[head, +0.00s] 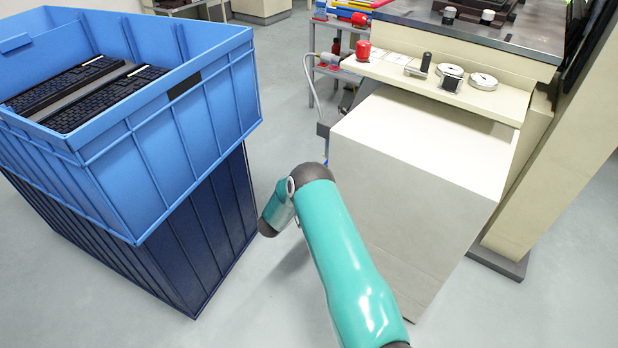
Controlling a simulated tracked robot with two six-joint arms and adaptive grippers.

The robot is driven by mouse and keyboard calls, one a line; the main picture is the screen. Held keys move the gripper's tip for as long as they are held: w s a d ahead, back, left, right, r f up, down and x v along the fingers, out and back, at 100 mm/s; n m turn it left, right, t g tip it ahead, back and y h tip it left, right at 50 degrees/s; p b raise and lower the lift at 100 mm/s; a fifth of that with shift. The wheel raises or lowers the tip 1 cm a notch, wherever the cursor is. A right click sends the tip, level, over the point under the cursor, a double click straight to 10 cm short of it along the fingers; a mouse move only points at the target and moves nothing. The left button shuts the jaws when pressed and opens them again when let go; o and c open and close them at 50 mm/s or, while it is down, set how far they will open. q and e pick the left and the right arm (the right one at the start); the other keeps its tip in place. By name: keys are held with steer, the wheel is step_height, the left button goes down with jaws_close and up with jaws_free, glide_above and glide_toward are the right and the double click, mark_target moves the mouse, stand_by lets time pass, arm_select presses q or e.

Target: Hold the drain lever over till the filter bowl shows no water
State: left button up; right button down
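I cannot make out the drain lever or the filter bowl in the head view. A pale hose (308,72) curves down to a dark grey bracket (323,130) at the left side of the cream machine cabinet (420,165). Small dark parts sit behind the cabinet's far left corner, too small to identify. One teal arm of mine comes up from the bottom edge and bends in front of the cabinet. Its far link points down and left, and no gripper fingers show. My other arm is out of the picture.
A light blue crate (205,120) with black keyboards (70,95) stands on a dark blue crate (195,230) at left. A cream ledge (400,72) carries a red knob (363,50), a black handle (426,62) and round dials (483,81). Grey floor (285,290) is open between crates and cabinet.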

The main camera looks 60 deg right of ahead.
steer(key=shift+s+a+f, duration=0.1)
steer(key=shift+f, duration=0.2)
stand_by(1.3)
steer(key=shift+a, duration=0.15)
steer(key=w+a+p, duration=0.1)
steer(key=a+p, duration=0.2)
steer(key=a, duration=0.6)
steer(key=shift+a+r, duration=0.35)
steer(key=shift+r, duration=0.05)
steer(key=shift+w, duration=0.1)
